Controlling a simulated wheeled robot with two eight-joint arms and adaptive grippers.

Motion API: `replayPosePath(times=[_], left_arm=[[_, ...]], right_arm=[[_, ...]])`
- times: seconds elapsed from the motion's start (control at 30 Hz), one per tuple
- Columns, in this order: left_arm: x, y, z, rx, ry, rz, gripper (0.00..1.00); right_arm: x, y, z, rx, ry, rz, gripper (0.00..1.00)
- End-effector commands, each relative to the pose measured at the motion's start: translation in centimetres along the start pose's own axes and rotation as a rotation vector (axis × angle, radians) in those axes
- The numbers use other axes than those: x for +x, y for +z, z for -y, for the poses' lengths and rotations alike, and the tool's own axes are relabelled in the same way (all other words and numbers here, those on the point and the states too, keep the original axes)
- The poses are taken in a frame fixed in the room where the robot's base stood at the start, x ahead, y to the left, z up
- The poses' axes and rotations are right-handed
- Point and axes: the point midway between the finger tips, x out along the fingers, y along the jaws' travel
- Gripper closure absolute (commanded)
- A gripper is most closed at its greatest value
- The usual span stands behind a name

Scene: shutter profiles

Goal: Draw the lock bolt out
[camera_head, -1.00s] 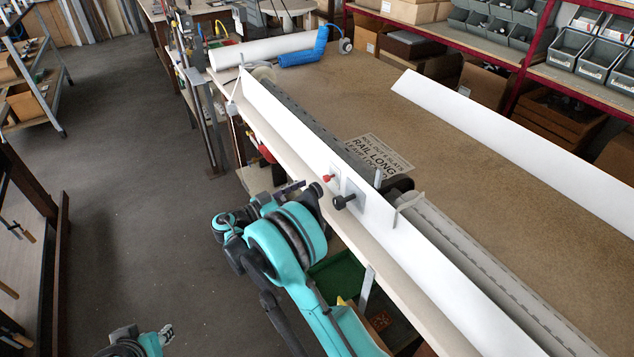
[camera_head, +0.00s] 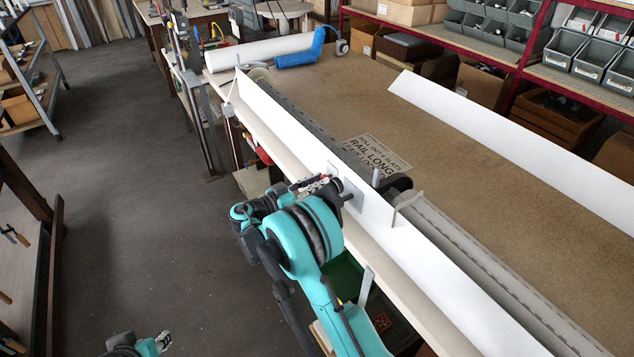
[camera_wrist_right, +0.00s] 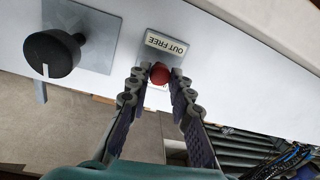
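The lock bolt shows as a red knob (camera_wrist_right: 160,73) on the white upright profile (camera_head: 300,136), beside a small plate marked "OUT FREE" (camera_wrist_right: 166,44). My right gripper (camera_head: 322,183) is at the profile's near face. In the wrist view the right gripper's fingertips (camera_wrist_right: 159,88) stand on either side of the red knob, apart, with a small gap showing; I see no clear grip. In the head view the knob is mostly hidden by this gripper. My left gripper (camera_head: 163,341) is low at the bottom left, away from the bench, too small to read.
A black knob (camera_wrist_right: 51,54) on a grey plate sits close beside the red knob. The bench top (camera_head: 420,130) behind the profile carries a paper sign (camera_head: 374,154), another white profile (camera_head: 520,135) and a white roll. Grey floor lies open to the left.

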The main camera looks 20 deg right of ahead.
Motion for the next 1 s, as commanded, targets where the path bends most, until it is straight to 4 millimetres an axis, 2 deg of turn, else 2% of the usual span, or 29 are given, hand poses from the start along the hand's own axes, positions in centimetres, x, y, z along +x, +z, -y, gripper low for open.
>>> replayPosePath(times=[0.1, 0.3, 0.53, 0.57, 0.6, 0.63, 1.0], left_arm=[[0.1, 0.0, 0.0, 0.000, 0.000, 0.000, 0.68], [0.3, 0.2, 0.0, 0.000, 0.000, 0.000, 0.68], [0.2, 0.2, 0.0, 0.000, 0.000, 0.000, 0.68], [0.2, 0.2, 0.0, 0.000, 0.000, 0.000, 0.68], [0.2, 0.2, 0.0, 0.000, 0.000, 0.000, 0.68], [0.2, 0.2, 0.0, 0.000, 0.000, 0.000, 0.68], [0.2, 0.2, 0.0, 0.000, 0.000, 0.000, 0.68]], right_arm=[[-0.4, 0.0, 0.1, 0.000, -0.001, 0.000, 1.00], [-2.6, 0.1, 0.2, 0.000, -0.001, 0.001, 1.00], [-2.7, 0.1, 0.2, 0.000, -0.001, 0.002, 1.00], [-2.7, 0.1, 0.2, 0.000, -0.001, 0.002, 0.74], [-2.7, 0.1, 0.2, 0.000, -0.001, 0.002, 0.64], [-2.7, 0.1, 0.2, 0.000, -0.001, 0.002, 0.58], [-3.1, 0.0, 0.2, 0.000, -0.001, 0.000, 0.58]])
